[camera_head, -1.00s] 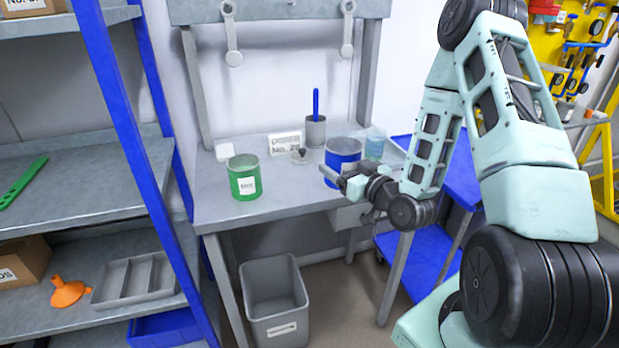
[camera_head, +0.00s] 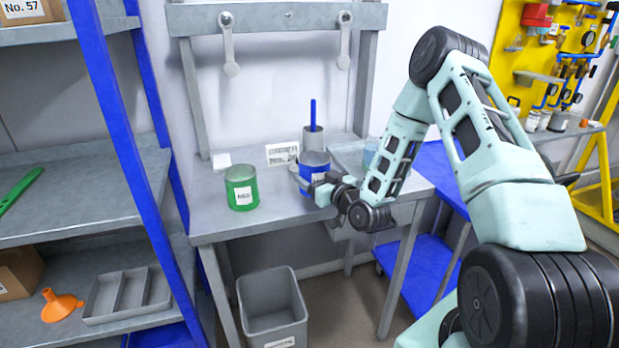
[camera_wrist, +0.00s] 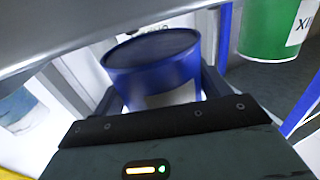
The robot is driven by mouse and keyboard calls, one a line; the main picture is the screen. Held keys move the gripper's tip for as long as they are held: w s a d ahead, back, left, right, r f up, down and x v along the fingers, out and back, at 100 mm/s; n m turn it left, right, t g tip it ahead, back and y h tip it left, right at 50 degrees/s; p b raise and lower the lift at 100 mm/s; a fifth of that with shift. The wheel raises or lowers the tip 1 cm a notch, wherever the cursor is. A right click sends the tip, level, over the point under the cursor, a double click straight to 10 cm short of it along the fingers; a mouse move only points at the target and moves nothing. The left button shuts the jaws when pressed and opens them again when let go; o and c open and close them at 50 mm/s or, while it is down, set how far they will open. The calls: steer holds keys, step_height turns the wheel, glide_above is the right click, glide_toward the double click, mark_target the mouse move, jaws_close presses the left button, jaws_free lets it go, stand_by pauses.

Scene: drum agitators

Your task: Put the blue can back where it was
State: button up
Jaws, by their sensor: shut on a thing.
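The blue can (camera_head: 313,163) is at the workbench, right of the green can (camera_head: 241,188) and in front of a grey cup. My gripper (camera_head: 316,186) is shut on the blue can from the front right. In the wrist view the blue can (camera_wrist: 152,62) sits upright between the fingers (camera_wrist: 160,95), its dark top facing up. The green can (camera_wrist: 272,30) shows at the upper right there. I cannot tell whether the blue can touches the bench top.
The bench (camera_head: 225,222) has a sign (camera_head: 282,153), the grey cup (camera_head: 313,141) with a blue stick, and a clear blue vessel (camera_head: 370,154) at the right. A grey bin (camera_head: 272,308) stands below. A blue-posted shelf (camera_head: 85,190) is at the left.

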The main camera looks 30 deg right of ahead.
steer(key=shift+w+f, duration=0.7)
steer(key=shift+w, duration=0.35)
steer(key=shift+w+f+p, duration=0.25)
steer(key=shift+f+p, duration=0.05)
steer(key=shift+f, duration=0.1)
steer(key=shift+f+b, duration=0.1)
steer(key=shift+b, duration=0.2)
steer(key=o, duration=1.3)
steer(key=shift+r, duration=0.2)
